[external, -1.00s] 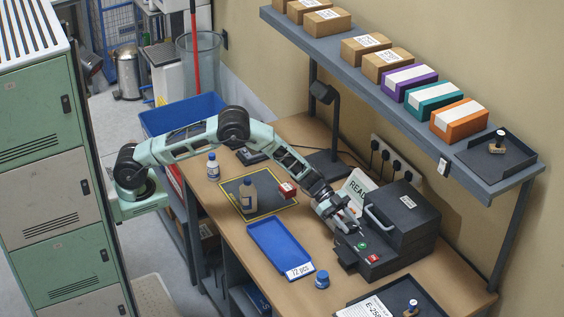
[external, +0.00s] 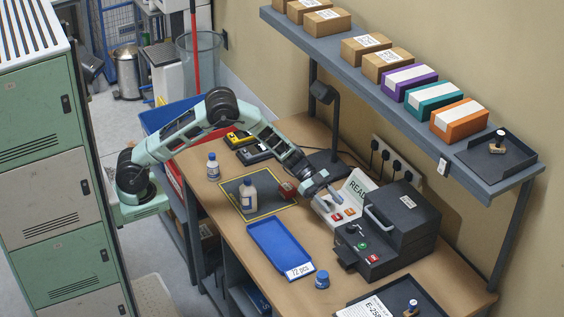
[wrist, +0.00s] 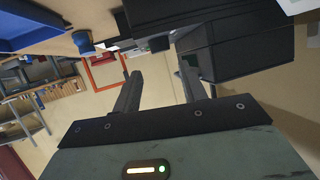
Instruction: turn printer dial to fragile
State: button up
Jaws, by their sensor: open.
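A black machine (external: 405,222) with a grey handle stands at the right of the bench. Its front has a green button (external: 362,246), a red button (external: 373,258) and a small dark knob (external: 352,229). Left of it is a pale unit (external: 337,215) with red buttons and a sign reading "READ…" (external: 357,188). I cannot tell which of these is the printer, nor read any dial setting. My gripper (external: 331,193) is above the pale unit, apart from the knob. In the wrist view my gripper (wrist: 158,72) is open and empty, with dark machine bodies (wrist: 235,45) beyond it.
A shelf (external: 330,42) with boxes overhangs the back.

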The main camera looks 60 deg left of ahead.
jog(key=v, duration=0.8)
jog(key=shift+b, duration=0.45)
